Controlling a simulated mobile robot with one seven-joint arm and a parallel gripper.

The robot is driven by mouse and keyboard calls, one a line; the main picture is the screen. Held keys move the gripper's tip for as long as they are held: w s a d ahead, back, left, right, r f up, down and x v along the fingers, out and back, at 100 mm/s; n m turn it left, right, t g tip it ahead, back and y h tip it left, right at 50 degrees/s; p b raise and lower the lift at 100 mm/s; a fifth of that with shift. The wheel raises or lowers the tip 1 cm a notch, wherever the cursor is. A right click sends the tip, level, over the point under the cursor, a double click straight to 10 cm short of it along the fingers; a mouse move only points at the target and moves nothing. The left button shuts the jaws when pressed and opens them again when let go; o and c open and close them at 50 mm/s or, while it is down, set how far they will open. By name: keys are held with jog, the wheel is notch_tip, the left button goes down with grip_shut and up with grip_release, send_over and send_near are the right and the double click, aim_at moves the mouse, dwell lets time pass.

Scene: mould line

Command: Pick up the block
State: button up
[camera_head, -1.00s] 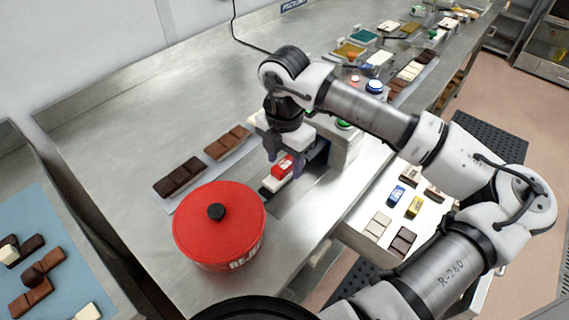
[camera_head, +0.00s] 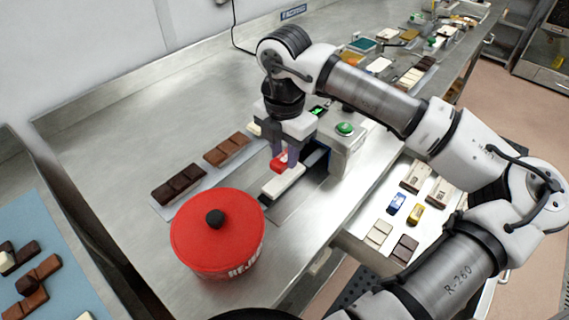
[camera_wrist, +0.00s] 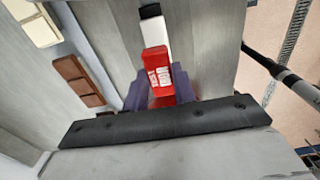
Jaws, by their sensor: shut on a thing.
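The block is small and red with white lettering (camera_wrist: 158,72). It sits between the two purple fingers of my gripper (camera_wrist: 161,90) in the wrist view. In the head view my gripper (camera_head: 284,156) points down and is shut on the red block (camera_head: 278,163), whose far part the fingers hide. A white bar (camera_head: 283,182) lies just below the block in the head view, and its white end also shows beyond the block in the wrist view (camera_wrist: 154,38). I cannot tell how large the gap between block and bar is.
A red lidded pot (camera_head: 217,245) stands in front on the steel bench. A grey machine with a green button (camera_head: 344,128) is close on the right. Chocolate bars (camera_head: 179,185) lie to the left. A white tray (camera_head: 360,250) holds several small pieces at right.

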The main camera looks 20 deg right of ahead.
aim_at(285, 157)
notch_tip(285, 157, up, 16)
jog(key=b, duration=0.2)
